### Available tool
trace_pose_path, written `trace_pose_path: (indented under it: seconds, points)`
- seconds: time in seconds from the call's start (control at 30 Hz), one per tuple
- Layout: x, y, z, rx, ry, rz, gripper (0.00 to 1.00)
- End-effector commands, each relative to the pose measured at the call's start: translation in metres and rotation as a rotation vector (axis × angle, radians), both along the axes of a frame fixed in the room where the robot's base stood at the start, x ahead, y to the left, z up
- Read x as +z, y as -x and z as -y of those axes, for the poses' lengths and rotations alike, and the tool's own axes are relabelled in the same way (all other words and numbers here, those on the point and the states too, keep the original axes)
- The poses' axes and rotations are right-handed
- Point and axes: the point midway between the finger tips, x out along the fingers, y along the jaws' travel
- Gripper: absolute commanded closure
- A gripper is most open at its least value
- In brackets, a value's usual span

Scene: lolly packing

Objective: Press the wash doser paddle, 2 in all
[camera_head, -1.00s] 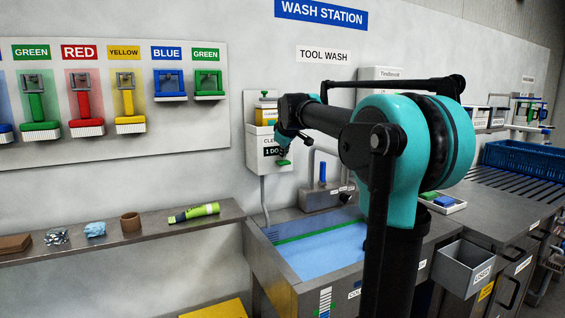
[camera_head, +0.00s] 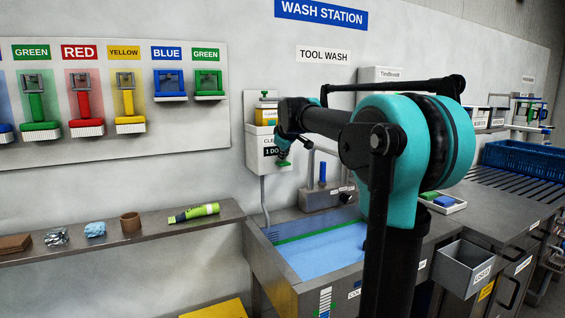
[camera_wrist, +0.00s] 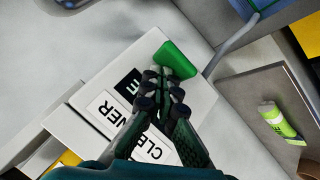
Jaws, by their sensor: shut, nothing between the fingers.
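The wash doser (camera_head: 257,150) is a white box on the wall above the sink, with a yellow container and green cap on top. Its green paddle (camera_head: 283,165) sticks out at the bottom; it also shows in the wrist view (camera_wrist: 176,60). My gripper (camera_head: 281,158) is in front of the doser's lower face, at the paddle. In the wrist view my gripper (camera_wrist: 160,77) has its fingertips together, empty, right beside the paddle's near edge. I cannot tell whether they touch it. The fingers partly hide the doser's label.
The sink (camera_head: 320,247) with blue water lies below the doser. A shelf (camera_head: 165,232) at the left holds a green tube (camera_head: 194,212), a brown cup (camera_head: 130,222) and small items. Coloured brushes hang on the wall panel (camera_head: 130,155).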

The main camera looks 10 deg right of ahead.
Motion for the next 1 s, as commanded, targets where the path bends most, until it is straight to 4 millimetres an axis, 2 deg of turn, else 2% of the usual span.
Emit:
trace_pose_path:
  seconds: [1.0]
  points:
    - [-0.011, 0.000, 0.000, -0.001, 0.000, -0.001, 1.00]
